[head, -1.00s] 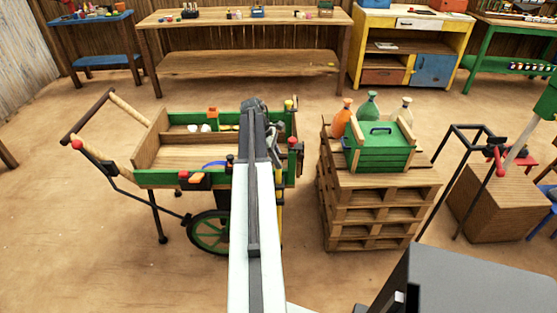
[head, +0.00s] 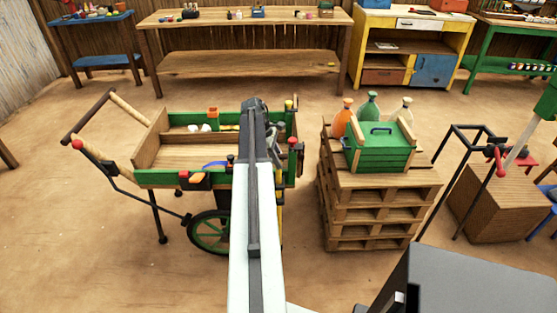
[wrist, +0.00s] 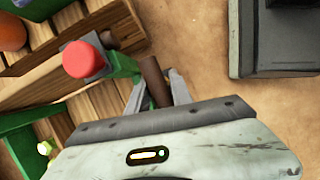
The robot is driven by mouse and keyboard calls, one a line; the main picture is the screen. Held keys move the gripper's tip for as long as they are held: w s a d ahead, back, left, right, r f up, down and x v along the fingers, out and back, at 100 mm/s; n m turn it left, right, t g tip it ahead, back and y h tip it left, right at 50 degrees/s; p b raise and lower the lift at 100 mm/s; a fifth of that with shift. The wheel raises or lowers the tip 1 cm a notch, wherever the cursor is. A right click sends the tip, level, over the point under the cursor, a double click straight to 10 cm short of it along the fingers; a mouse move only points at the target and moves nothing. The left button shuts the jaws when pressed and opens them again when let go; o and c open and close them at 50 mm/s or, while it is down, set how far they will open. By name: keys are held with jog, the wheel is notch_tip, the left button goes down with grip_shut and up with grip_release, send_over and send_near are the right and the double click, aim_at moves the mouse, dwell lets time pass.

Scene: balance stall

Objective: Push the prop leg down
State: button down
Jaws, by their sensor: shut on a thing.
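The wooden cart with green sides (head: 150,178) stands at the left of the head view, on black legs and a green wheel (head: 208,232). My gripper (wrist: 158,84) is shut on a short brown rod (wrist: 155,80) in the wrist view, beside a green bar of the cart. A red knob (wrist: 83,59) on a grey mount is just left of it. In the head view my arm covers the gripper and part of the cart's right end. A yellow post (head: 281,205) shows below that end. I cannot tell which part is the prop leg.
A pallet stack (head: 375,212) with a green crate (head: 380,158) and several bottles stands close to the cart's right. A black frame (head: 440,185) and a brown box (head: 497,205) are further right. Open floor lies between the cart and the back benches.

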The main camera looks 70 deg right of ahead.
jog(key=shift+d, duration=0.15)
notch_tip(320, 180, down, 11)
jog(key=b, duration=1.1)
jog(key=shift+r, duration=0.35)
jog(key=c, duration=1.2)
grip_release()
jog(key=shift+o, duration=0.2)
jog(key=shift+p, duration=0.3)
jog(key=p, duration=0.7)
send_near(278, 179)
notch_tip(278, 179, down, 3)
jog(key=d, duration=0.1)
jog(key=shift+s+d, duration=0.2)
jog(key=shift+s, duration=0.05)
